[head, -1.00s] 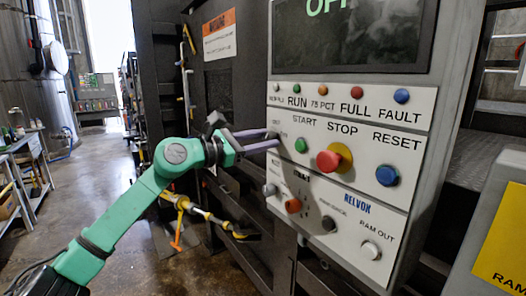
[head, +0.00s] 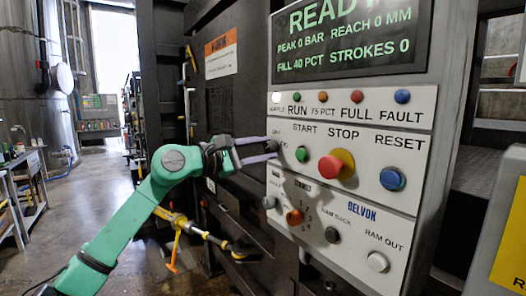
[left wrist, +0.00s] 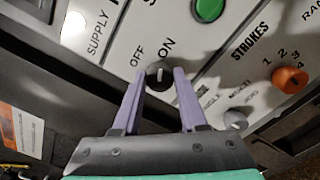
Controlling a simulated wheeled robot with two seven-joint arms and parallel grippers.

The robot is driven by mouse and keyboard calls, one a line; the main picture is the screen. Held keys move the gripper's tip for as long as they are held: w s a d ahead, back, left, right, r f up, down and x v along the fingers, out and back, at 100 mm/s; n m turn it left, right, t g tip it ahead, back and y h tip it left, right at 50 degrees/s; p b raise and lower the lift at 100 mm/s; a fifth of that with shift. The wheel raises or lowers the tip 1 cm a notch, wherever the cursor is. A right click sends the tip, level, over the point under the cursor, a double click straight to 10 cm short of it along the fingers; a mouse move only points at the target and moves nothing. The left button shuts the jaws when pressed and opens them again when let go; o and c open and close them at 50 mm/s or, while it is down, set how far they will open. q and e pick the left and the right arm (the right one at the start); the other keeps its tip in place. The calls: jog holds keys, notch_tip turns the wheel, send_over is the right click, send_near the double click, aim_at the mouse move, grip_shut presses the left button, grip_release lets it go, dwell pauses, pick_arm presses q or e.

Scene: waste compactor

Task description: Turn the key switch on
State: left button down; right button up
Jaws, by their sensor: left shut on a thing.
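The key switch (left wrist: 159,75) is a small black knob with a white pointer line, between the OFF and ON labels on the panel in the left wrist view. In that view its line points nearly straight up, between the two labels. My left gripper (left wrist: 161,78) has its two purple fingers on either side of the knob, shut on it. In the head view the left gripper (head: 274,151) reaches the panel's left edge and hides most of the switch. The display (head: 347,40) is lit with READY, 0 bar, fill 40 pct. My right gripper is not in view.
The white control panel (head: 345,115) also carries a green START button (head: 301,154), a red STOP button (head: 330,167) on yellow, a blue RESET button (head: 392,179) and an orange STROKES knob (head: 295,217). The SUPPLY lamp (head: 277,97) glows white. Open floor lies at left.

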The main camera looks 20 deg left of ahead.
pick_arm(q)
jog(key=shift+r, duration=0.1)
jog(key=shift+c, duration=2.2)
grip_release()
jog(key=b+v, duration=0.6)
jog(key=v, duration=0.8)
jog(key=shift+s+b, duration=0.2)
jog(key=shift+b, duration=0.1)
jog(key=shift+a, duration=0.15)
